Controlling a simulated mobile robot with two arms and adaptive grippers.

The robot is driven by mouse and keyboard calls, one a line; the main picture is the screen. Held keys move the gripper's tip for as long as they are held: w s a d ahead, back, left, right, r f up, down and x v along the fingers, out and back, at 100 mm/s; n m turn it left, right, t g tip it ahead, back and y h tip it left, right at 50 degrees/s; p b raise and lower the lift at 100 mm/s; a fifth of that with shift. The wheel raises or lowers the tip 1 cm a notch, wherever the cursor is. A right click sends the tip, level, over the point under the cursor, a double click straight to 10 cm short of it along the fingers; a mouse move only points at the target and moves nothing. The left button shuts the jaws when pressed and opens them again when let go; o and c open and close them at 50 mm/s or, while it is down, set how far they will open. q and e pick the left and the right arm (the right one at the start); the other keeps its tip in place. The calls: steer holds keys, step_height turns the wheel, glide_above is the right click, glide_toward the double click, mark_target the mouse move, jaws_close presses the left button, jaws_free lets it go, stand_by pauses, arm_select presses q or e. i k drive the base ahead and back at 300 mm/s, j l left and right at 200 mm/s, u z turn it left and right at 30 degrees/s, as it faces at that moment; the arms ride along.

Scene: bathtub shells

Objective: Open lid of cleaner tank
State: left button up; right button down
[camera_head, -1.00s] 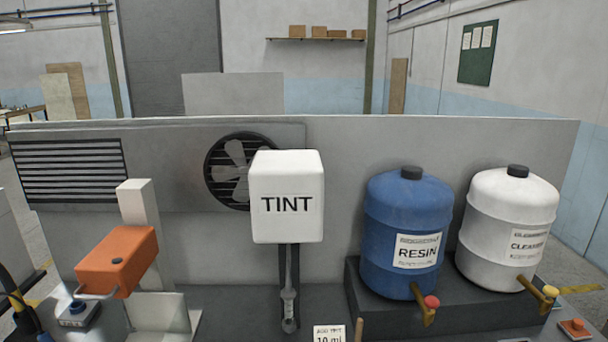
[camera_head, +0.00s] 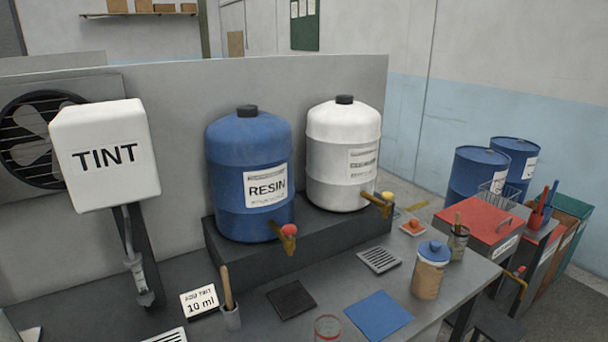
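A white tank (camera_head: 343,150) with a black cap (camera_head: 344,99) stands upright on a dark raised block beside the blue RESIN tank (camera_head: 248,180). Its label read CLEANER in the earlier frame and is hard to read now. It has a brass tap with a yellow knob (camera_head: 387,197). At the right is a grey box with a flat red lid (camera_head: 480,214), which lies shut and has a handle at its right side. The label on the box front is too small to read. Neither of my grippers is in view.
The grey bench (camera_head: 345,265) holds a blue mat (camera_head: 379,315), a brown jar with a blue lid (camera_head: 430,269), a brush pot and a drain grate (camera_head: 380,260). A wire basket (camera_head: 492,191) and red cup stand by the red lid. Blue drums (camera_head: 478,174) stand behind.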

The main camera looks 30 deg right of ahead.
mark_target(488, 223)
steer(key=z, duration=2.05)
steer(key=i+l, duration=0.2)
steer(key=i, duration=0.2)
steer(key=i+l, duration=0.2)
steer(key=i, duration=0.2)
